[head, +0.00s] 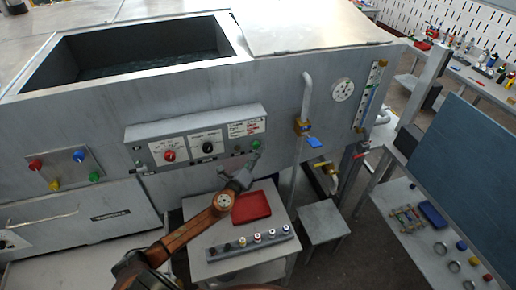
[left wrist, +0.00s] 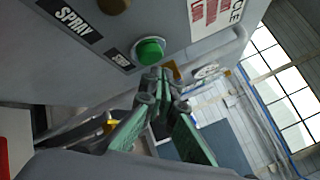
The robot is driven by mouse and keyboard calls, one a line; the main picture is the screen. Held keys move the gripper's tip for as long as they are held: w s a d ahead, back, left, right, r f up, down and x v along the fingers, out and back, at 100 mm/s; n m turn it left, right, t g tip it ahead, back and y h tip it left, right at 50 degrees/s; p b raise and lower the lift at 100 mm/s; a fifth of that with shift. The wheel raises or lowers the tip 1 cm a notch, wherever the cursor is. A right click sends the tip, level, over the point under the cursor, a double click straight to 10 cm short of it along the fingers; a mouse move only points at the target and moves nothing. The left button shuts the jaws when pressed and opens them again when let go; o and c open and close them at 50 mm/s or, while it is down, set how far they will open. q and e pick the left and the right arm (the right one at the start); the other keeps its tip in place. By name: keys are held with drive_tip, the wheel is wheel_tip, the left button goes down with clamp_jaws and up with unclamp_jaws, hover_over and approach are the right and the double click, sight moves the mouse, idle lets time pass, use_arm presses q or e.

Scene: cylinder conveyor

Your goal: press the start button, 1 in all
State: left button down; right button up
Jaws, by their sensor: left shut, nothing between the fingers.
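The start button (head: 256,144) is a round green button at the right end of the grey control panel (head: 195,128) in the head view. In the left wrist view the green button (left wrist: 150,50) stands out from the panel face, with a small dark label beside it. My left gripper (head: 254,160) is shut and empty, its tip just below the button. In the left wrist view its closed fingertips (left wrist: 160,76) lie just below and right of the button; I cannot tell whether they touch it. My right gripper is not in view.
A red knob (head: 169,155) and a black knob (head: 208,148) sit left on the same panel. A blue-handled valve pipe (head: 306,100) stands to the right. Below are a red tray (head: 251,207) and a grey rack (head: 228,252) of small cylinders on a small table.

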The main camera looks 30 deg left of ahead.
use_arm(q)
drive_tip(key=shift+w+a, duration=0.25)
idle(0.3)
drive_tip(key=shift+w+a+b, duration=0.3)
drive_tip(key=shift+a+b, duration=0.05)
drive_tip(key=shift+a, duration=0.05)
idle(0.5)
drive_tip(key=shift+d, duration=0.1)
drive_tip(key=shift+s+d+p, duration=0.3)
drive_tip(key=shift+s+d, duration=0.3)
idle(0.3)
